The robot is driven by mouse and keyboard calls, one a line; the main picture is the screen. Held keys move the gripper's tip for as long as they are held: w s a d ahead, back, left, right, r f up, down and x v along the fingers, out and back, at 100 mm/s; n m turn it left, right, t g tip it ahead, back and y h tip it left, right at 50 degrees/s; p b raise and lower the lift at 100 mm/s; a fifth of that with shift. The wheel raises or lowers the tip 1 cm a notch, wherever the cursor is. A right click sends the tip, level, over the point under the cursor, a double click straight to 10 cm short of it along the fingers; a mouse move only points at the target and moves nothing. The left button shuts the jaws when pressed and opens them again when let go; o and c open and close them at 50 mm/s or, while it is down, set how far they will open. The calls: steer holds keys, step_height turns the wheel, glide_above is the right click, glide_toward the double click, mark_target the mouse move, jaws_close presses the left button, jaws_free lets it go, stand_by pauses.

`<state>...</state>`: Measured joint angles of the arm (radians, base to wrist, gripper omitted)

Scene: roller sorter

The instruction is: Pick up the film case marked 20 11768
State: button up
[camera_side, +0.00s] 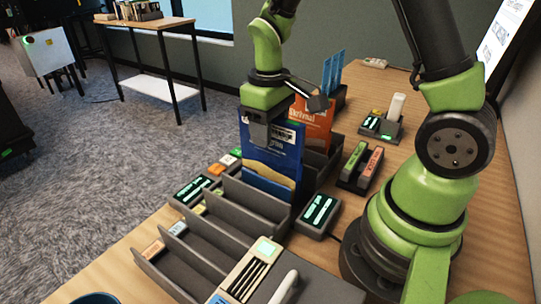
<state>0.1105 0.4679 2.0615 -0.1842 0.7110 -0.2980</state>
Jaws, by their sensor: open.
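A blue film case (271,160) stands upright in a slot of the dark grey divided rack (262,200). It has a white label near its top, too small to read for certain. An orange film case (318,125) stands behind it in the rack, with white lettering. I cannot read the number 20 11768 on either case. My gripper (268,143) is open, at the upper left part of the blue case and overlapping it in the picture. I cannot tell whether its fingers touch or straddle the case.
Empty rack slots lie in front. Small screens (318,214) flank the rack. An orange and green pair of sticks (371,161) stands right of it. Blue upright cards (333,72) stand behind. A light holder (250,272) and a white handle (284,287) are near the front.

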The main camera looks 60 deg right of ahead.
steer(key=shift+c, duration=0.3)
jaws_close()
